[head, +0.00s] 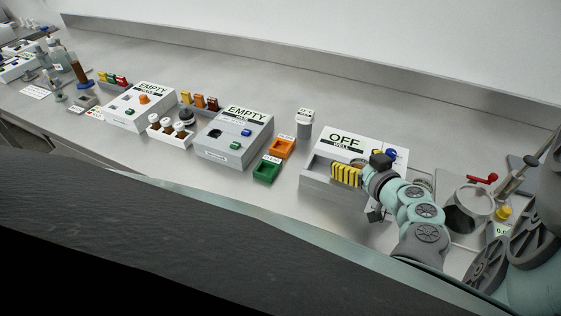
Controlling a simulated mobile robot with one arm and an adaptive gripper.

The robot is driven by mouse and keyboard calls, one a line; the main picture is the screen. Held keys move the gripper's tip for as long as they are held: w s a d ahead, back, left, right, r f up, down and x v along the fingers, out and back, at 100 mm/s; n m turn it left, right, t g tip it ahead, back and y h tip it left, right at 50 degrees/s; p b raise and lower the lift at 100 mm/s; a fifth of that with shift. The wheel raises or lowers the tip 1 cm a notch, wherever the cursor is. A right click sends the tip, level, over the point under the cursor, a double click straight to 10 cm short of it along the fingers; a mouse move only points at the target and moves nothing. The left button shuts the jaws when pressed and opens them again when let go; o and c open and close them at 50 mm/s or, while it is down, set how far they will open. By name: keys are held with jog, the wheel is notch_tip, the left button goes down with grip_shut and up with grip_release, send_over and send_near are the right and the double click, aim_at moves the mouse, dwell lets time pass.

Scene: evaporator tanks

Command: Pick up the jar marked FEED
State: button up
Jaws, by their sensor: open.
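No label in view can be read as FEED, so I cannot tell which jar is the FEED jar. A grey jar with a white labelled lid (305,124) stands upright on the bench left of the box marked OFF; the print on its lid is too small to read. Several small brown jars with white caps (180,130) stand in a white holder farther left. My gripper (376,214) is at the front right of the OFF box, apart from all these jars. It is open, small and largely hidden by my wrist. I see nothing held in it.
Two EMPTY boxes (236,138) stand farther left. A steel vessel with a red handle (470,208) is at right. The rear bench is clear.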

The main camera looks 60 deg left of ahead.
jog(key=shift+s, duration=0.1)
jog(key=shift+c, duration=0.4)
grip_shut()
dwell(0.3)
